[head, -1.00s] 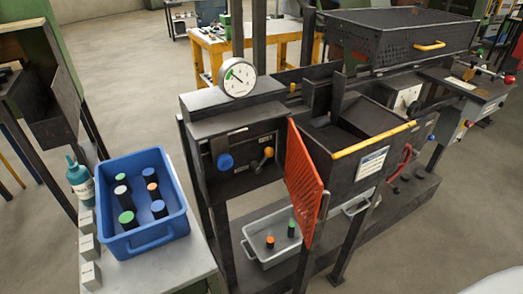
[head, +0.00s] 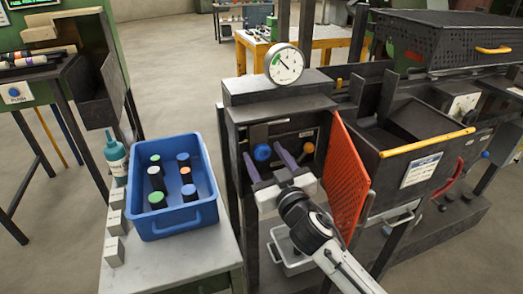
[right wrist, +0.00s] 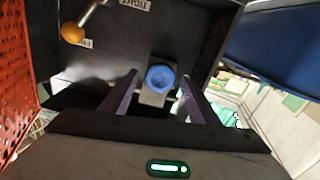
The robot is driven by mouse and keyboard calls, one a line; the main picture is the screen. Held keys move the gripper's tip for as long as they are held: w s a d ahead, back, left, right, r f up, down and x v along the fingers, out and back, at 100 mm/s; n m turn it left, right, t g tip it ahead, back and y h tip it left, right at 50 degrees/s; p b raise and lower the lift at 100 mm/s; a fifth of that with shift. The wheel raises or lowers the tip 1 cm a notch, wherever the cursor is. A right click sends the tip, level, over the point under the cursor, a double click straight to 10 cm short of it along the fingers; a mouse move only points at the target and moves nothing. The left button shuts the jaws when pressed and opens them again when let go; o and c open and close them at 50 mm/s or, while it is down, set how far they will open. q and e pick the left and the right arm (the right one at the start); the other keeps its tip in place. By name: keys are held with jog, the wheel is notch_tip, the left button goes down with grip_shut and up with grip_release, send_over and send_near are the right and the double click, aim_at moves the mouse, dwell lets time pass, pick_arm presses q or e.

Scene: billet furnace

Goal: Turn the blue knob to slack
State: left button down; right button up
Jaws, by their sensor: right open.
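The blue knob (head: 262,152) sits on the dark front panel (head: 284,130) of the furnace housing, below the round dial gauge (head: 285,64). My right gripper (head: 265,164) is open in front of the panel, its two purple fingers pointing at the knob. In the right wrist view the blue knob (right wrist: 160,78) lies between and beyond the fingertips (right wrist: 157,85), on a grey plate. I cannot tell whether the fingers flank it in depth. The gripper looks empty. My left gripper is out of view.
An orange-handled lever (head: 308,147) is right of the knob; its ball (right wrist: 72,33) shows in the wrist view. An orange perforated guard (head: 346,175) stands close right of my arm. A blue bin (head: 205,213) of capped cylinders and a teal bottle (head: 115,155) are left.

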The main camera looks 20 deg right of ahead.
jog(key=shift+w, duration=1.3)
jog(key=c, duration=1)
jog(key=shift+c, duration=0.2)
